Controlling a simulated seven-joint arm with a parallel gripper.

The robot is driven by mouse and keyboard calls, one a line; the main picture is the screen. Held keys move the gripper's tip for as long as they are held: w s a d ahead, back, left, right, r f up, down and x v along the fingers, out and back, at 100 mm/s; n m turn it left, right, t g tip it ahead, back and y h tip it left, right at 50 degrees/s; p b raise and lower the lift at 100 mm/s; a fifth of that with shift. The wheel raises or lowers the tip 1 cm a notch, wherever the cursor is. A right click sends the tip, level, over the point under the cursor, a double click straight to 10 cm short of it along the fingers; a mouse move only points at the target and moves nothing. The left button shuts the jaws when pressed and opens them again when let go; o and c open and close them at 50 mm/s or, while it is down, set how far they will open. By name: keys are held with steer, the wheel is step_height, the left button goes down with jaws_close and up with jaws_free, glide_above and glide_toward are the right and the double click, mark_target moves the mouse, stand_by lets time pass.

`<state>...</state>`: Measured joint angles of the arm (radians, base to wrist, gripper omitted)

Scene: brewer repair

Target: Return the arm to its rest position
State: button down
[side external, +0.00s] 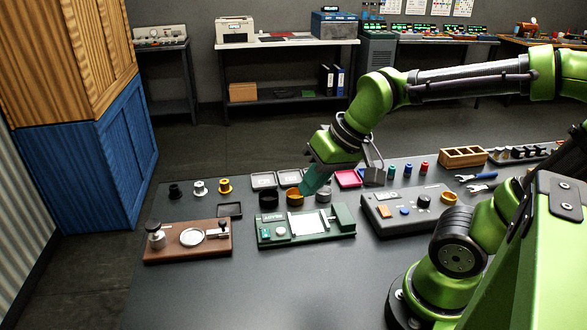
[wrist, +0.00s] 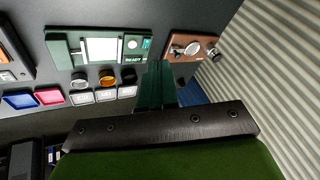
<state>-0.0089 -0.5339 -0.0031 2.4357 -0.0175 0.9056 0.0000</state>
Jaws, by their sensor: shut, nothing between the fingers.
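My green arm reaches over the dark table, bent at the elbow. My gripper (side external: 311,187) points down and to the left, with teal fingers close together and nothing between them. In the side view its tips are near an orange-yellow ring-shaped part (side external: 294,198), which stands behind the green device; I cannot tell whether they touch. In the wrist view the gripper fingers (wrist: 156,78) show shut, with the green device (wrist: 62,50) beyond them and to the left.
The green device (side external: 262,242) stands mid-table, a brown device (side external: 160,255) left of it and a grey control box (side external: 400,225) right. Small trays, a dark cup (side external: 268,198) and coloured parts stand behind. The front table is clear.

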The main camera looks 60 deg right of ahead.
steer(key=shift+s+r+t, duration=0.9)
steer(key=shift+s+r, duration=0.3)
steer(key=shift+r, duration=0.2)
